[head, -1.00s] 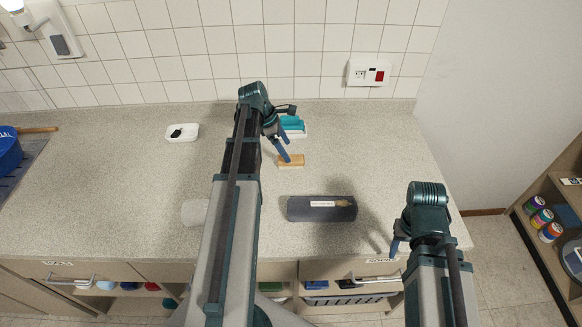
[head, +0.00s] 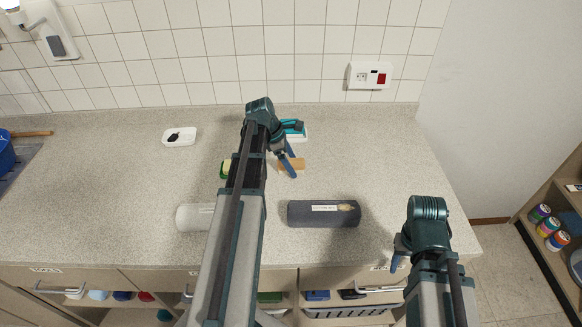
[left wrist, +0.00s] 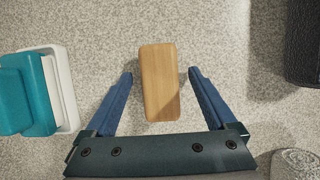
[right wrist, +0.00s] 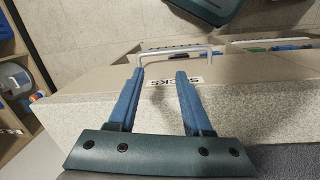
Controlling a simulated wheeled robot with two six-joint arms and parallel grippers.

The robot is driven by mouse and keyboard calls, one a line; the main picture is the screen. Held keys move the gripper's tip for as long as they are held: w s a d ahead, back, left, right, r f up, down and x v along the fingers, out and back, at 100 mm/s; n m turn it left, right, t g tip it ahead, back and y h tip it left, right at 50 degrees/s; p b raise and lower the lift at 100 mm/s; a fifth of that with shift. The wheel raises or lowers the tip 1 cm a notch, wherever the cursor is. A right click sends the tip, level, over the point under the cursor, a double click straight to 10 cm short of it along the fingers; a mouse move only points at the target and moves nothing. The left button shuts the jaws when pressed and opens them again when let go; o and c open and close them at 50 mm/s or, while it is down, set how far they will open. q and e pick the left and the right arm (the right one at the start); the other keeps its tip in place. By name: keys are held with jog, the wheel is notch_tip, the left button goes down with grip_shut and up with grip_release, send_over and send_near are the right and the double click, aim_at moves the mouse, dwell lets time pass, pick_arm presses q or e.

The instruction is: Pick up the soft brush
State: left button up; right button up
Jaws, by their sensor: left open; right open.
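A tan wooden block (head: 294,164), which may be the back of the soft brush, lies on the counter below my left gripper (head: 288,163). No bristles show. In the left wrist view the wooden block (left wrist: 160,85) stands lengthwise between the two blue fingers of my left gripper (left wrist: 160,76), with a gap on each side. The left gripper is open and empty. My right gripper (head: 397,256) is at the counter's front edge. In the right wrist view it (right wrist: 160,75) is open and empty near a drawer front labelled "SOCKS".
A teal item in a white tray (left wrist: 66,90) lies beside the block. A dark cylinder (head: 323,214) with a brush picture and a white roll (head: 193,217) lie nearer the front. A green and yellow sponge (head: 226,168) is partly hidden by my left arm. A white dish (head: 180,137) stands left.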

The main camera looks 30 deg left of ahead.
aim_at(291, 162)
pick_arm(q)
jog(key=shift+f, duration=0.3)
dwell(0.4)
grip_shut()
dwell(0.3)
jog(key=shift+r, duration=0.2)
notch_tip(291, 162, up, 10)
jog(key=p, duration=1)
jog(key=shift+r, duration=0.15)
